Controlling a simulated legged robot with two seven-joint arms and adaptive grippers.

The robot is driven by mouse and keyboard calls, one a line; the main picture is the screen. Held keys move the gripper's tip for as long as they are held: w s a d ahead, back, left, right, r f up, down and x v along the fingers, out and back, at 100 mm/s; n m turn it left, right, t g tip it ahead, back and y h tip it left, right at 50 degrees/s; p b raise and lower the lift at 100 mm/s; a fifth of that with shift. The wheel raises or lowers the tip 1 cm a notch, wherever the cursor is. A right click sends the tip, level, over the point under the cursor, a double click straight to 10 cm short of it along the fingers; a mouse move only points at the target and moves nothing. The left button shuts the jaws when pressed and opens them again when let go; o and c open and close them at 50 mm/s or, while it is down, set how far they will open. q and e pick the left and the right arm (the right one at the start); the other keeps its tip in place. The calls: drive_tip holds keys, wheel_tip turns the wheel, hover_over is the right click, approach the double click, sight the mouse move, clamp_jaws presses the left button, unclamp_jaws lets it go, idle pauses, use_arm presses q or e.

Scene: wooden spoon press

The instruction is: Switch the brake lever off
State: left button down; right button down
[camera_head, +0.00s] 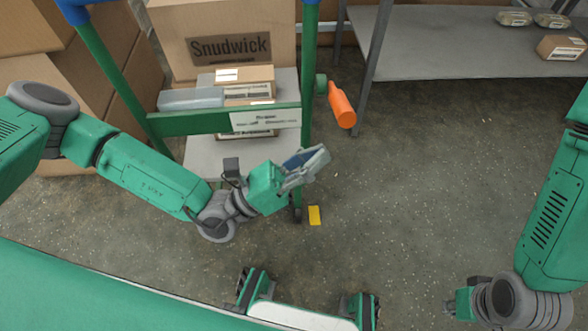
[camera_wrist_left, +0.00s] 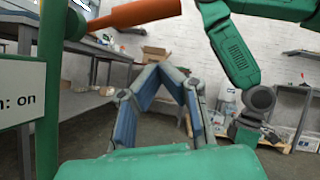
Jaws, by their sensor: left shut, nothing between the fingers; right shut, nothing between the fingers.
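The brake lever is an orange handle (camera_head: 342,106) on the right post of a green cart (camera_head: 220,121). It slants down and to the right in the head view. In the left wrist view the orange handle (camera_wrist_left: 140,13) crosses the top, above and apart from my fingertips. My left gripper (camera_head: 318,158) is shut and empty, below and left of the handle in the head view; its blue-padded fingers (camera_wrist_left: 160,72) meet at the tips. A white label (camera_wrist_left: 17,92) ends in "on". My right gripper (camera_head: 462,302) is low at right; its fingers are not clearly visible.
The cart carries boxes (camera_head: 243,77) and stands before large cartons (camera_head: 222,30). A grey metal table (camera_head: 440,45) with small packages stands behind right. The floor right of the lever is clear.

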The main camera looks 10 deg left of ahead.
sight(334, 99)
use_arm(q)
drive_tip(key=shift+w+d+r+b, duration=0.25)
drive_tip(key=shift+w+r, duration=0.1)
drive_tip(key=shift+r, duration=0.4)
drive_tip(key=shift+w+d+r+b, duration=0.15)
drive_tip(key=shift+w+d+r, duration=0.2)
drive_tip(key=shift+r, duration=0.45)
drive_tip(key=shift+w+d+r+b, duration=0.2)
drive_tip(key=shift+w+r, duration=0.2)
drive_tip(key=shift+r, duration=0.35)
use_arm(e)
drive_tip(key=shift+a+f, duration=0.1)
drive_tip(key=shift+f, duration=0.6)
use_arm(q)
drive_tip(key=shift+a, duration=0.15)
